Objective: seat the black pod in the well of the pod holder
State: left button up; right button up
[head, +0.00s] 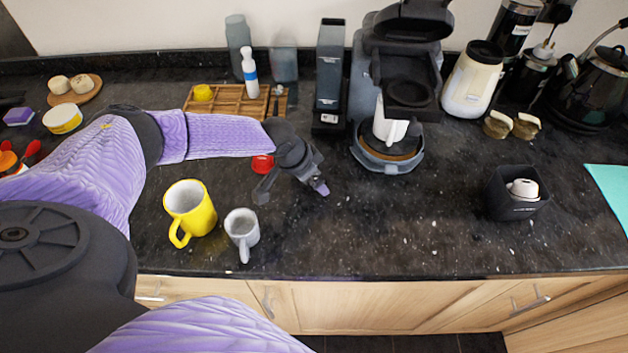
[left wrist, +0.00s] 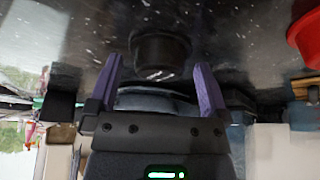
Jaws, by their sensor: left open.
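My left gripper (head: 293,192) is open above the counter, in front of the coffee machine and right of the red lid. In the left wrist view its purple fingers (left wrist: 158,63) stand apart. A small dark round thing with white lettering, which looks like the black pod (left wrist: 160,48), shows between them; I cannot tell if they touch it. I cannot make the pod out in the head view, where the gripper may hide it. The black pod holder with a round well (head: 408,93) appears to be under the raised lid of the coffee machine. My right gripper is not in view.
A white cup (head: 389,128) stands under the pod holder on the machine's drip tray (head: 388,165). A yellow mug (head: 190,207) and a grey mug (head: 242,230) stand near the front edge. A black box (head: 515,208) is at right. Counter between gripper and box is clear.

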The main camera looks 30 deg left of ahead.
pick_arm(q)
jog(key=shift+r, duration=0.1)
jog(key=c, duration=1.2)
